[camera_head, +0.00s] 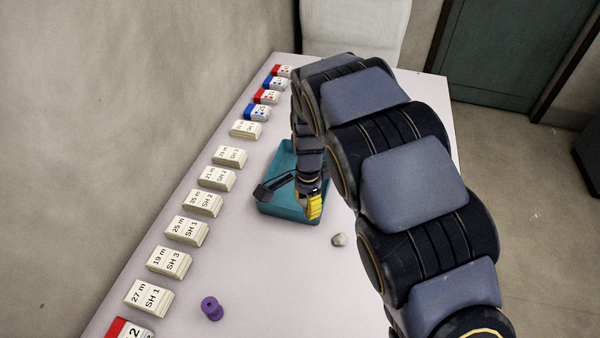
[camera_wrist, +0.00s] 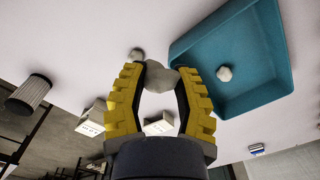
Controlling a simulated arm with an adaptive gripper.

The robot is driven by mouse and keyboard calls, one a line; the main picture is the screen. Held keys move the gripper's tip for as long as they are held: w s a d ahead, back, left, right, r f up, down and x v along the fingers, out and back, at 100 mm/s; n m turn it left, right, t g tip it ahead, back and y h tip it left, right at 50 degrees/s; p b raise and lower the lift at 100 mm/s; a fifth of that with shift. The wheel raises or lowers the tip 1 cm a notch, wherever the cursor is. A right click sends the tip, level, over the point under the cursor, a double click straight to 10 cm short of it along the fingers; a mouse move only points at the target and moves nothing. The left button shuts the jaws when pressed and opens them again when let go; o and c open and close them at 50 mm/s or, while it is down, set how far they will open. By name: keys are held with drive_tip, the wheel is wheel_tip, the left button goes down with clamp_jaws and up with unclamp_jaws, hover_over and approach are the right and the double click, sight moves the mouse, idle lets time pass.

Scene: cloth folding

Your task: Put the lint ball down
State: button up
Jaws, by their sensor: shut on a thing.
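My gripper (camera_wrist: 162,80) has yellow ribbed fingers, shut on a grey lint ball (camera_wrist: 158,76) at their tips. In the head view, my gripper (camera_head: 315,206) is at the near right edge of the teal tray (camera_head: 264,209), and the held ball is hidden there. The tray also shows at upper right in the wrist view (camera_wrist: 281,82), beside the fingers. A second pale ball (camera_wrist: 224,73) lies inside it. Another pale ball lies on the table, in the head view (camera_head: 338,240) in front of the tray and in the wrist view (camera_wrist: 137,55) near the left fingertip.
A row of labelled blocks (camera_head: 187,230) runs along the table's left edge, with red and blue ones (camera_head: 257,112) at the far end. A purple spool (camera_head: 211,308) stands near the front. The table (camera_head: 275,270) is clear between the spool and tray.

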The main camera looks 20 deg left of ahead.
drive_tip(key=w+a+f, duration=0.4)
drive_tip(key=w+a, duration=0.1)
drive_tip(key=w, duration=0.2)
hover_over(288, 195)
drive_tip(key=f, duration=0.4)
drive_tip(key=shift+s+d+f, duration=0.2)
drive_tip(key=shift+s+f, duration=0.1)
drive_tip(key=shift+f, duration=0.1)
drive_tip(key=shift+w+a+f, duration=0.2)
drive_tip(key=shift+w+f, duration=0.15)
drive_tip(key=shift+f, duration=1.65)
drive_tip(key=shift+f, duration=0.15)
drive_tip(key=o, duration=0.6)
